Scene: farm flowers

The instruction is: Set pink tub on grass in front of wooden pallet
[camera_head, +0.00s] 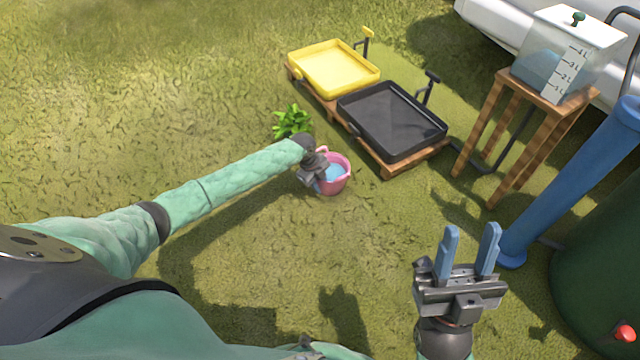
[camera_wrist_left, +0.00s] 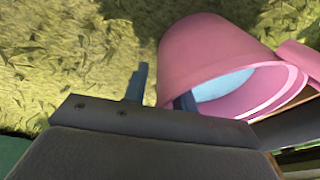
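The pink tub (camera_head: 345,184) is upright on the grass, just in front of the wooden pallet (camera_head: 392,170), with light blue inside. My left gripper (camera_head: 322,182) is at the tub's near-left side. In the left wrist view the tub (camera_wrist_left: 205,50) is close to my left gripper (camera_wrist_left: 163,92). One blue finger is outside the tub with a gap to its wall, and the other is at its rim, seemingly inside. The fingers are apart, so it looks open. My right gripper (camera_head: 468,255) is open and empty over the grass.
The pallet bears a yellow tray (camera_head: 335,68) and a black tray (camera_head: 392,122). A leafy green plant (camera_head: 292,121) is behind the left arm's end. A wooden stand (camera_head: 520,130) with a clear tank (camera_head: 560,55), a blue pipe (camera_head: 570,190) and a dark green barrel (camera_head: 605,270) are right. Grass is free at left.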

